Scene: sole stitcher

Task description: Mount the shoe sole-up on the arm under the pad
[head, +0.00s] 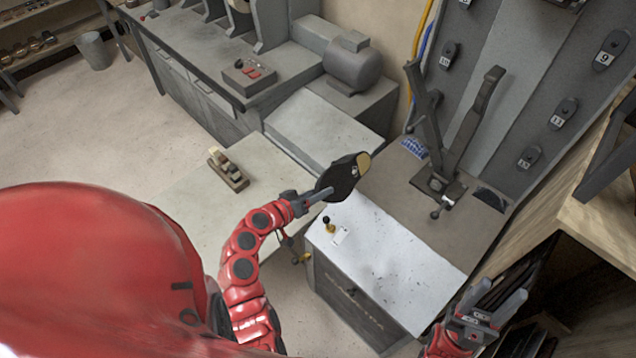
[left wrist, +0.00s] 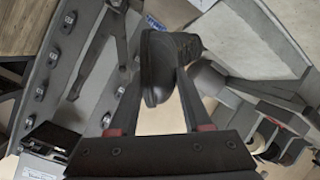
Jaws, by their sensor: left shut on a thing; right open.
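A dark shoe (head: 341,180) with a tan heel patch is held by my left gripper (head: 318,197) above the near-left part of the machine top. In the left wrist view the black shoe (left wrist: 160,68) sits between the two fingers (left wrist: 155,105), its toe towards the camera. The machine's grey arm and pad post (head: 455,145) stand to the right of the shoe, apart from it, on a dark base plate (head: 437,186). The contact of the fingers on the shoe is partly hidden. My right gripper (head: 487,312) is open and empty at the lower right, before the cabinet's front right corner.
A pale cabinet top (head: 385,262) with a small knob (head: 328,224) lies below the shoe. A wooden tool (head: 228,170) lies on the pale bench at left. A grey motor (head: 352,68) stands behind. A wooden shelf (head: 600,225) borders the right side.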

